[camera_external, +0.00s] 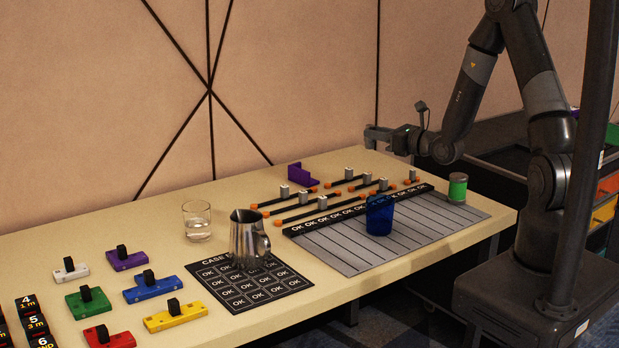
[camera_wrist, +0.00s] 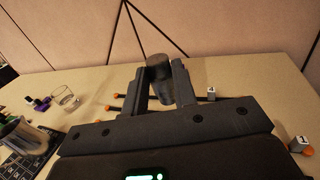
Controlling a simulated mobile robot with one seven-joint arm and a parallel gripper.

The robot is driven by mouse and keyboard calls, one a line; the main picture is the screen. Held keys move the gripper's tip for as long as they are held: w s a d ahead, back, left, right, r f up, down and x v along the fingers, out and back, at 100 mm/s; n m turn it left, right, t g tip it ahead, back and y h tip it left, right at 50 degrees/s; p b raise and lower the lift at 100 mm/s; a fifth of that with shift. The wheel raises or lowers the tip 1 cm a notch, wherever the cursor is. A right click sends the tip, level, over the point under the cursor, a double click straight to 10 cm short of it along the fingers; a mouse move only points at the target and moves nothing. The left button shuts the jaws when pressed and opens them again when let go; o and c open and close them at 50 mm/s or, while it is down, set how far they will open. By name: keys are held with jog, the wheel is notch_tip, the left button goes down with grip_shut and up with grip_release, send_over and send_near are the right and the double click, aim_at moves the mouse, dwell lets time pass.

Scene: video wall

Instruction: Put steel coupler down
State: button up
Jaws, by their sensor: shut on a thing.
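My gripper (camera_external: 376,137) is above the far back of the table, near the wall. In the wrist view its two fingers (camera_wrist: 160,90) are shut on a dark grey cylindrical piece, the steel coupler (camera_wrist: 158,72), which stands up between them. In the external view the coupler is small and hard to make out at the fingertips. Whether its lower end touches the table cannot be told.
Orange-ended bars (camera_external: 335,205) with small grey blocks lie below my gripper. A purple bracket (camera_external: 302,175), a blue cup (camera_external: 379,215), a green-banded can (camera_external: 457,188), a metal pitcher (camera_external: 246,240) and a glass (camera_external: 197,222) stand about. Bare table lies along the wall.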

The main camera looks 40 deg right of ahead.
jog(key=w+a+f+n+g+y, duration=0.1)
jog(key=w+a+n+g+y, duration=0.2)
jog(key=w, duration=0.6)
jog(key=w+a+f+n+g+y, duration=0.1)
jog(key=w+a+n+y, duration=0.3)
jog(key=w, duration=0.6)
jog(key=shift+m+y, duration=0.3)
jog(key=shift+m, duration=0.4)
jog(key=shift+w+a+f, duration=0.65)
jog(key=shift+a+f, duration=0.8)
jog(key=shift+f, duration=0.4)
jog(key=shift+w+a+f, duration=0.65)
jog(key=shift+a+f, duration=0.8)
jog(key=shift+f, duration=0.35)
jog(key=shift+w+a+f, duration=0.65)
jog(key=shift+a+f, duration=0.8)
jog(key=shift+f, duration=0.4)
jog(key=shift+f, duration=0.7)
